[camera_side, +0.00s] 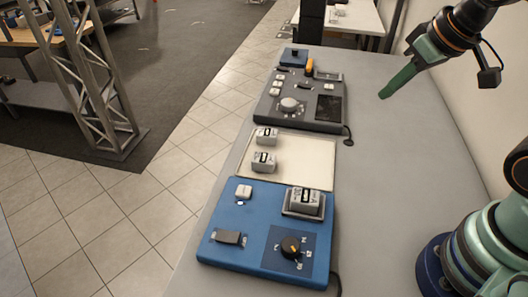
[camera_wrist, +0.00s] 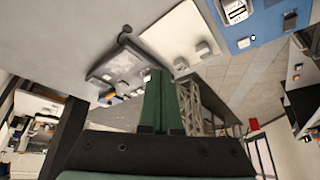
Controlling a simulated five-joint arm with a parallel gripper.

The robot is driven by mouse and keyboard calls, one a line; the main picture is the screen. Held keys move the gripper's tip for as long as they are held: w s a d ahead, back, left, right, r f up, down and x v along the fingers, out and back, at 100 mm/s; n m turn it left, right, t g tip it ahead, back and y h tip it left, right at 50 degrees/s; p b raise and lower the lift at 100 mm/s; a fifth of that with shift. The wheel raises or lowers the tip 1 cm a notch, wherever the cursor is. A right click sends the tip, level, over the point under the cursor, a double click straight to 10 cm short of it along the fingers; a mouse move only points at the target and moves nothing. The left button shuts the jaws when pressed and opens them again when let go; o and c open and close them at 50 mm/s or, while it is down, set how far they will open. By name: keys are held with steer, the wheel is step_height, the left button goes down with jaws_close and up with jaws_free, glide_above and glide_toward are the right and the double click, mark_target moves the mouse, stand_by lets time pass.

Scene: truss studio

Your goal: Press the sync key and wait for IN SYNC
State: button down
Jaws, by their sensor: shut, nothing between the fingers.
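My gripper (camera_side: 382,94) is shut and empty, with green fingers held high to the right of the consoles, touching nothing. In the wrist view its fingers (camera_wrist: 157,72) rise from the bottom centre. A dark grey console (camera_side: 266,108) stands toward the back with a round silver knob (camera_side: 290,104), several pale keys, an orange lever (camera_side: 309,67) and a dark display (camera_side: 328,108). A blue console (camera_side: 215,217) in front has a white key (camera_side: 243,191), a black dial (camera_side: 290,247) and a grey rocker (camera_side: 228,237). I cannot read which key is sync, nor any IN SYNC text.
Another block (camera_side: 304,201) sits in a holder on the blue console. The grey table (camera_side: 400,170) is clear on the right.

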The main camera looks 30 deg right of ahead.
steer(key=w+a+f+n+t+y, duration=0.15)
steer(key=w+a+f+n, duration=0.25)
steer(key=w+a+n, duration=0.5)
steer(key=n+y, duration=0.4)
steer(key=n, duration=0.2)
glide_above(249, 191)
step_height(249, 191, down, 7)
steer(key=shift+r+t, duration=0.15)
steer(key=shift+t, duration=0.2)
steer(key=shift+s+h, duration=0.1)
steer(key=shift+h, duration=0.15)
steer(key=shift+f, duration=4.4)
steer(key=shift+f, duration=0.4)
